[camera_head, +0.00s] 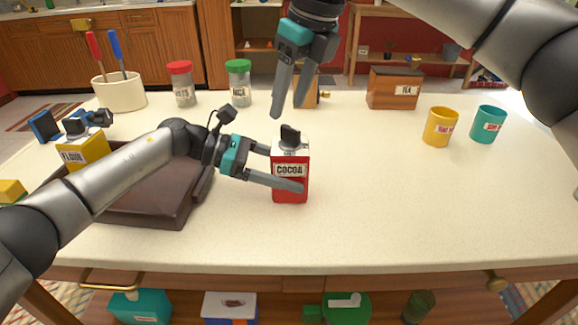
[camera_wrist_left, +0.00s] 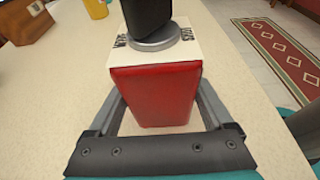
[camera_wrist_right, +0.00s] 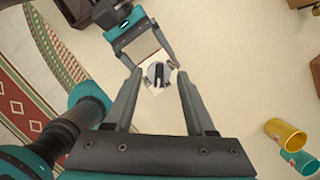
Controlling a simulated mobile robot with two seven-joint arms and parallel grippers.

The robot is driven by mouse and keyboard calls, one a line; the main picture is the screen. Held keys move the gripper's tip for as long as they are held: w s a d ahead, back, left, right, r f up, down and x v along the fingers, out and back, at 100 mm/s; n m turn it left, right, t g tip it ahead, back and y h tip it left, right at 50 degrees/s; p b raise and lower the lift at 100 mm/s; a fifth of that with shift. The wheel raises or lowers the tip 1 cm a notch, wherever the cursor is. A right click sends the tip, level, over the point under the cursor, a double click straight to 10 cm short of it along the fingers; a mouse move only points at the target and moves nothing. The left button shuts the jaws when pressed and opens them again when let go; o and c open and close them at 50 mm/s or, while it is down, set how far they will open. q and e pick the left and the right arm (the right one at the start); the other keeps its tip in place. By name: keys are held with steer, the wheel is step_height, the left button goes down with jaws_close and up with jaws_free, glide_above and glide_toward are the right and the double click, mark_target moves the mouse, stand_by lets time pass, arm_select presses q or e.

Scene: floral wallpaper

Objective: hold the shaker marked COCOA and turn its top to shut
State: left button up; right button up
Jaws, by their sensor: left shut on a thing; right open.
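The COCOA shaker (camera_head: 291,184) stands upright on the counter, a red box with a white top and a dark knob (camera_head: 290,137). My left gripper (camera_head: 288,172) is shut on its body, a finger on each side; the left wrist view shows the red side (camera_wrist_left: 155,95) between the fingers. The far finger is partly hidden in the head view. In the right wrist view the knob (camera_wrist_right: 158,74) is a dark bar on a grey disc. My right gripper (camera_head: 287,108) is open and empty above the shaker, pointing down, apart from the knob.
A dark tray (camera_head: 150,212) and a yellow FLOUR shaker (camera_head: 84,152) are at the left. Red-lidded (camera_head: 181,85) and green-lidded (camera_head: 238,84) jars stand behind. A TEA box (camera_head: 393,90), yellow mug (camera_head: 439,128) and teal mug (camera_head: 487,124) stand back right. The front right is clear.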

mark_target(290, 127)
steer(key=shift+f, duration=2.5)
steer(key=shift+c, duration=0.4)
jaws_close()
steer(key=m+t+h, duration=0.1)
steer(key=m, duration=0.3)
steer(key=shift+m, duration=0.4)
steer(key=m, duration=0.2)
steer(key=m+h, duration=0.1)
steer(key=m, duration=0.2)
steer(key=shift+h, duration=0.3)
steer(key=shift+o, duration=0.2)
jaws_free()
